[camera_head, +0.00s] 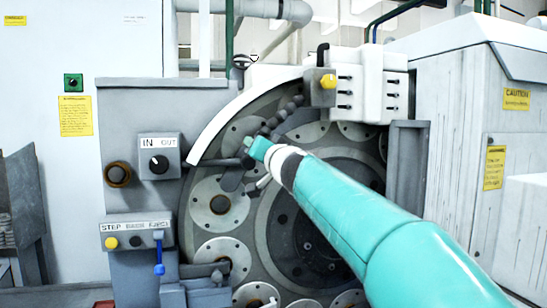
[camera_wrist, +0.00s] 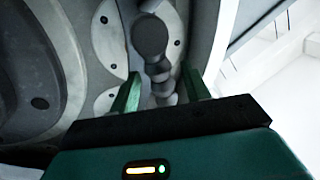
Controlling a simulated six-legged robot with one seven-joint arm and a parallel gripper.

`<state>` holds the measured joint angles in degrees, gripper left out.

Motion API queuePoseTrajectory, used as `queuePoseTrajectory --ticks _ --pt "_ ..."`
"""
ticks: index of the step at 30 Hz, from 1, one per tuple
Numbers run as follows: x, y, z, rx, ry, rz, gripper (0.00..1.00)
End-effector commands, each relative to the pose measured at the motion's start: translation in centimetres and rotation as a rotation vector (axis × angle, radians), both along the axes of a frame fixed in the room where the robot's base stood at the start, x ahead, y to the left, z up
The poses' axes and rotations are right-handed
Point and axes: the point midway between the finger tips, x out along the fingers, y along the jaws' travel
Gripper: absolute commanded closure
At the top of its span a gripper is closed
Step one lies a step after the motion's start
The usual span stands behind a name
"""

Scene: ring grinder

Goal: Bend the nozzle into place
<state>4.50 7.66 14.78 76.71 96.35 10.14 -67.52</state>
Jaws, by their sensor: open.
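The nozzle (camera_head: 283,115) is a dark, segmented hose. In the head view it slants down and left from the white block at the top of the ring grinder, and my gripper (camera_head: 251,150) covers part of it. In the wrist view the nozzle (camera_wrist: 158,70) shows as a chain of rounded segments with a thick round end at the top. My gripper (camera_wrist: 160,76) is open, with one green finger on each side of the lower segments. I cannot tell whether either finger touches them.
The grinder's large wheel with several round discs (camera_head: 220,205) lies behind the gripper. A curved white guard (camera_head: 232,112) arches above left. The white valve block (camera_head: 368,85) is at the top right. An IN/OUT knob (camera_head: 159,164) and a button panel (camera_head: 135,236) are at left.

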Motion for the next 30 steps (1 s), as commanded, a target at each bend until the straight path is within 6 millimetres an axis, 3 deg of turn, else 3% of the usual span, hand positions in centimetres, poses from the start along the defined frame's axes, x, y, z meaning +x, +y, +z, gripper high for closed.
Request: queuePoseTrajectory --ticks 18,30 --pt "-10.2 -3.7 -1.3 0.001 -0.002 -0.001 0.53" --pt "-11.3 -4.1 -1.6 0.001 0.0 0.0 0.53"
